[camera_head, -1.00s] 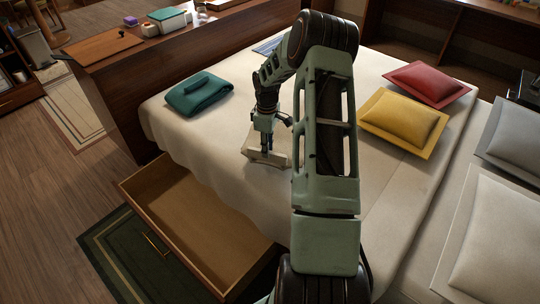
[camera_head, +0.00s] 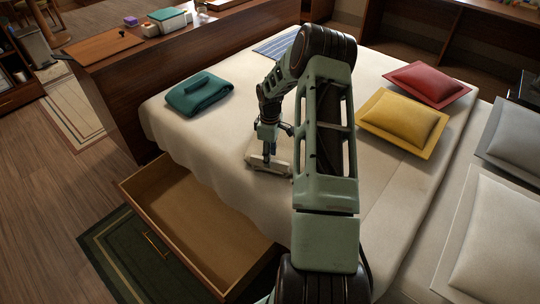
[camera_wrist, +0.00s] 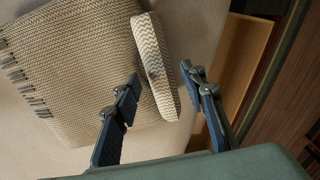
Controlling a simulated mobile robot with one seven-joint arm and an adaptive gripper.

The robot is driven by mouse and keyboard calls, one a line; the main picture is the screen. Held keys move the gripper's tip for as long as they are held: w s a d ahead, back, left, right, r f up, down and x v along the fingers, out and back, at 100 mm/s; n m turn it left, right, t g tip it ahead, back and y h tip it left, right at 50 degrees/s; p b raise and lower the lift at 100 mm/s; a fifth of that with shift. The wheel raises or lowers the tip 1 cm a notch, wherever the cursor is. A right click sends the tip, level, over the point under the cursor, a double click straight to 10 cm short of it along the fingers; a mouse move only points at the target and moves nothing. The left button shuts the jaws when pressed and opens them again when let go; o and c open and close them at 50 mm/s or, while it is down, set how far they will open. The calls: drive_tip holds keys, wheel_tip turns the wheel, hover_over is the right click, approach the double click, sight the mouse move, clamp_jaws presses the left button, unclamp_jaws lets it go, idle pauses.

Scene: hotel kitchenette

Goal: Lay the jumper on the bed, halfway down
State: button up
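A folded beige knitted cloth (camera_head: 279,168) lies at the bed's near side, under my gripper (camera_head: 269,152). In the wrist view this cloth (camera_wrist: 75,65) has a fringe on its left and a raised chevron-patterned ridge (camera_wrist: 160,70). My gripper's fingers (camera_wrist: 162,75) stand apart on either side of the ridge, with small gaps. A folded teal cloth (camera_head: 198,95) with a roll on top lies at the bed's left end. I cannot tell for sure which cloth is the jumper. The bed (camera_head: 215,140) has a cream cover; my arm hides part of its middle.
An open, empty drawer (camera_head: 195,220) juts from the bed's near side. Yellow (camera_head: 403,122) and red (camera_head: 428,82) cushions and pale pillows (camera_head: 490,240) lie at the right. A blue striped cloth (camera_head: 275,46) lies at the far edge. A wooden cabinet (camera_head: 125,95) borders the left end.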

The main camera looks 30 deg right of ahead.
wheel_tip(320, 180, up, 12)
idle(0.5)
idle(0.3)
